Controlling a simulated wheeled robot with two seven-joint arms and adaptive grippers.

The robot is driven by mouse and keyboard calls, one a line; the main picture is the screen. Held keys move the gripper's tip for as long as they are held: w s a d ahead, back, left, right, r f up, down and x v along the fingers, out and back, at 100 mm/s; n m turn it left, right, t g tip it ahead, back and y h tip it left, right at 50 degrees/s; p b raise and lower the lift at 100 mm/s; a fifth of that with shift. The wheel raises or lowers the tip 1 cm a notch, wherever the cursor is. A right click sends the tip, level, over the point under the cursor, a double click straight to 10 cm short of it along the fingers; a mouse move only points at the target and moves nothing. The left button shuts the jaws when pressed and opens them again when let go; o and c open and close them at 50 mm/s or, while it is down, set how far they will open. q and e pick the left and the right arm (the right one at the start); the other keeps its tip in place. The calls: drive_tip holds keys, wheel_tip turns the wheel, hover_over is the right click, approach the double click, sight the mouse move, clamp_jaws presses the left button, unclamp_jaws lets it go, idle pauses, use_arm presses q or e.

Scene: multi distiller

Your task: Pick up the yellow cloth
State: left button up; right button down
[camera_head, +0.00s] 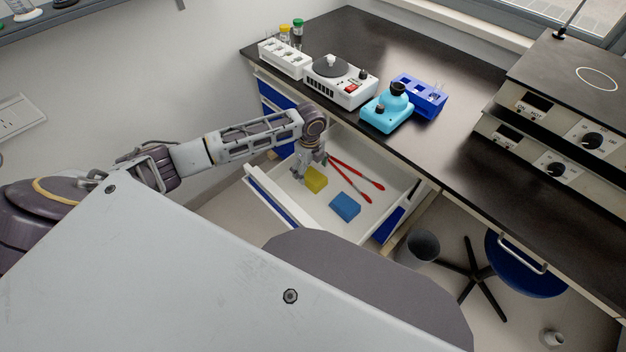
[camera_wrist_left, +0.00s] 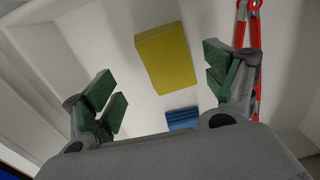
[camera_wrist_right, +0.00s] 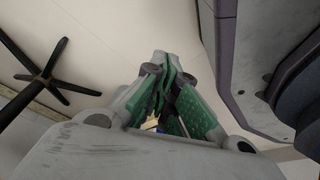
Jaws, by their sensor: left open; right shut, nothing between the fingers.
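The yellow cloth (camera_head: 316,180) is a folded block lying flat in the open white drawer. In the left wrist view the yellow cloth (camera_wrist_left: 165,57) lies beyond and between my left fingers, apart from them. My left gripper (camera_head: 309,172) points down into the drawer, just above and beside the cloth. It is open and empty, and its green finger pads show in the left wrist view (camera_wrist_left: 162,92). My right gripper (camera_wrist_right: 165,95) is shut and empty, seen only in the right wrist view, over the floor.
A blue cloth block (camera_head: 345,206) and red-handled tongs (camera_head: 354,172) lie in the same drawer (camera_head: 278,205). The drawer walls surround them. The black benchtop (camera_head: 430,140) above carries a white hotplate (camera_head: 341,82) and a cyan device (camera_head: 386,110). A blue stool (camera_head: 522,268) stands at right.

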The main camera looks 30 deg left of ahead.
sight(313, 177)
drive_tip(key=shift+a, duration=0.2)
use_arm(q)
drive_tip(key=shift+f, duration=0.1)
use_arm(e)
drive_tip(key=shift+s+f, duration=0.1)
use_arm(q)
drive_tip(key=shift+d+f, duration=0.1)
drive_tip(key=shift+f, duration=0.1)
drive_tip(key=shift+w+d+f, duration=0.1)
drive_tip(key=shift+f, duration=0.2)
drive_tip(key=shift+w+d+f+b, duration=0.1)
drive_tip(key=shift+f+b, duration=0.15)
drive_tip(key=shift+f, duration=0.35)
drive_tip(key=shift+w+d+f+b, duration=0.1)
drive_tip(key=shift+f+b, duration=0.15)
drive_tip(key=shift+f, duration=1.1)
use_arm(e)
drive_tip(key=shift+w+a+r, duration=0.45)
drive_tip(key=shift+w+r, duration=0.1)
drive_tip(key=shift+r, duration=0.1)
drive_tip(key=shift+w+a+r, duration=0.45)
drive_tip(key=shift+w+r, duration=0.05)
drive_tip(key=shift+r, duration=0.15)
use_arm(q)
drive_tip(key=shift+c, duration=0.2)
